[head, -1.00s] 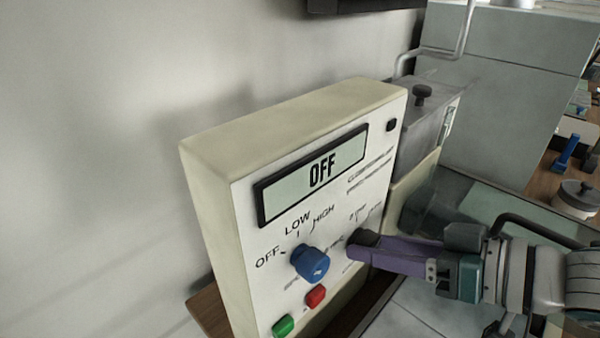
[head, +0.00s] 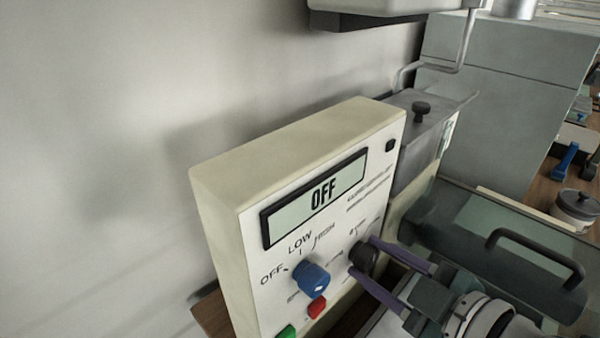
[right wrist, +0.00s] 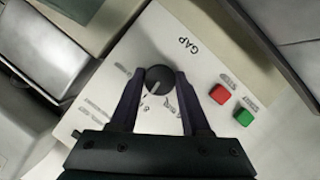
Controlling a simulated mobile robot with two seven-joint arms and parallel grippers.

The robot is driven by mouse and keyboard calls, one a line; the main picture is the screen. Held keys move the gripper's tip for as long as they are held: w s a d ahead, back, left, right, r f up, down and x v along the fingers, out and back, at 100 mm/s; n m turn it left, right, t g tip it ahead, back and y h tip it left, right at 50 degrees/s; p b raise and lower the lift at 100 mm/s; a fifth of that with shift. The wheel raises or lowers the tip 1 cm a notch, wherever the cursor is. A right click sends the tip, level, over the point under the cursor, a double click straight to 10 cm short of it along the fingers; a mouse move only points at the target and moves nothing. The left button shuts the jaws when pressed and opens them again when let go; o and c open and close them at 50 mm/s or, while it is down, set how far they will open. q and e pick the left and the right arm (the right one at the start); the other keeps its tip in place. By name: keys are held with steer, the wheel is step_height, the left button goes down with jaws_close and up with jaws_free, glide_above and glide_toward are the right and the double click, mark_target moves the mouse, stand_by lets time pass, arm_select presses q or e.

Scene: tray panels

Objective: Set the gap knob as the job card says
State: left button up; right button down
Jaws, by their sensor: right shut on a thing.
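The cream control panel (head: 232,258) stands against the wall, its display (head: 314,199) reading OFF. The black gap knob (head: 363,256) is on its right half. It also shows in the right wrist view (right wrist: 159,74), below the printed word GAP, with its white pointer line slanting toward the lower left. My right gripper (head: 364,257) is shut on this knob, one purple finger on each side. In the right wrist view the gripper (right wrist: 160,88) has its fingertips at the knob's sides. The scale marks are partly hidden and too small to read fully. No job card is readable. My left gripper is out of view.
A blue knob (head: 311,278) marked OFF, LOW, HIGH sits left of the black knob. A red button (head: 317,308) and a green button (head: 286,332) are below it. A grey box (head: 425,140) with a black knob on top stands behind the panel. A dark handle (head: 535,255) is at right.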

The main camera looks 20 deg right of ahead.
steer(key=n+b, duration=0.1)
steer(key=n+t+h+b, duration=0.1)
steer(key=n+b, duration=0.1)
steer(key=shift+a+f+t, duration=0.1)
steer(key=shift+f+t, duration=0.2)
steer(key=shift+f, duration=0.05)
steer(key=n+t+h+b, duration=0.1)
steer(key=n+b, duration=0.2)
steer(key=b, duration=0.1)
steer(key=shift+n, duration=0.4)
steer(key=shift+r+n+t+b, duration=0.1)
steer(key=shift+n+t+b, duration=0.5)
steer(key=shift+n+b, duration=0.45)
steer(key=shift+c, duration=1.9)
jaws_free()
steer(key=s, duration=0.6)
steer(key=shift+s+b, duration=0.3)
steer(key=shift+b, duration=0.1)
steer(key=shift+s, duration=0.5)
